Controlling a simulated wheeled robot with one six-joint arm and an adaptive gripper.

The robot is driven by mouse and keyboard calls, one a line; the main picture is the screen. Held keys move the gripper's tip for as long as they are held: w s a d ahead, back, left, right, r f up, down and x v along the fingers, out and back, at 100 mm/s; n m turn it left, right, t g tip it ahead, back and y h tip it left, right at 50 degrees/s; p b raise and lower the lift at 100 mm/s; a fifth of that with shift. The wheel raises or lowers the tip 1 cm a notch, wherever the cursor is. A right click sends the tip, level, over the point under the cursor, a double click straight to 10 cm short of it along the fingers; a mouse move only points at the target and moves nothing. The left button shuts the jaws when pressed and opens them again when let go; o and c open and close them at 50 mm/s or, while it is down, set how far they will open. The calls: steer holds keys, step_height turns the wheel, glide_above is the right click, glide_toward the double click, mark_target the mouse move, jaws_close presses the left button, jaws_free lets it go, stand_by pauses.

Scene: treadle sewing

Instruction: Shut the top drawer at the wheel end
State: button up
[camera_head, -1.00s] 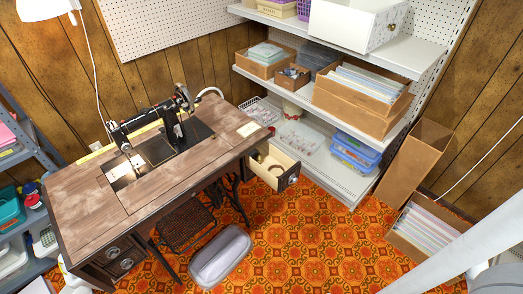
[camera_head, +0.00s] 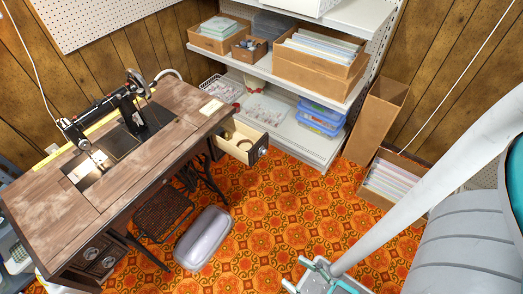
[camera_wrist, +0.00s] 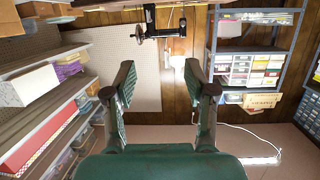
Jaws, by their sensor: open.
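The sewing table (camera_head: 60,205) has a worn brown wooden top. A black sewing machine (camera_head: 125,105) with a handwheel stands on it. The top drawer at the wheel end (camera_head: 258,150) is pulled out and hangs over the floor. It has a pale wooden inside and a dark front with a round pull. My gripper (camera_wrist: 162,75) is open and empty in the wrist view, its two green fingers spread. The wrist view is upside down, with the sewing machine (camera_wrist: 160,32) at its top beyond the fingers. I cannot make out the drawer there.
White shelves (camera_head: 305,148) with boxes stand close behind the drawer. A tall cardboard box (camera_head: 378,120) and a box of papers (camera_head: 395,180) stand to the right. Patterned floor (camera_head: 270,200) is clear before the drawer.

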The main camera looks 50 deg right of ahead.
steer(key=w+f+m, duration=0.1)
steer(key=w+d+f+m+h, duration=0.1)
steer(key=f, duration=0.1)
steer(key=shift+w+d+f+m, duration=0.15)
steer(key=shift+w+f+m, duration=0.1)
steer(key=shift+m, duration=0.15)
steer(key=c, duration=0.8)
steer(key=w+d+f+m+h, duration=0.1)
steer(key=w+d+f+m, duration=0.1)
steer(key=w+f+m, duration=0.1)
steer(key=shift+w+d+f+m+t+h, duration=0.15)
steer(key=shift+w+f+m+t+h, duration=0.25)
steer(key=shift+f, duration=0.25)
steer(key=m+g+h, duration=0.2)
steer(key=m+h, duration=0.7)
steer(key=m, duration=1)
glide_toward(264, 139)
steer(key=d, duration=0.4)
steer(key=shift+w+r, duration=0.15)
steer(key=shift+w, duration=2.15)
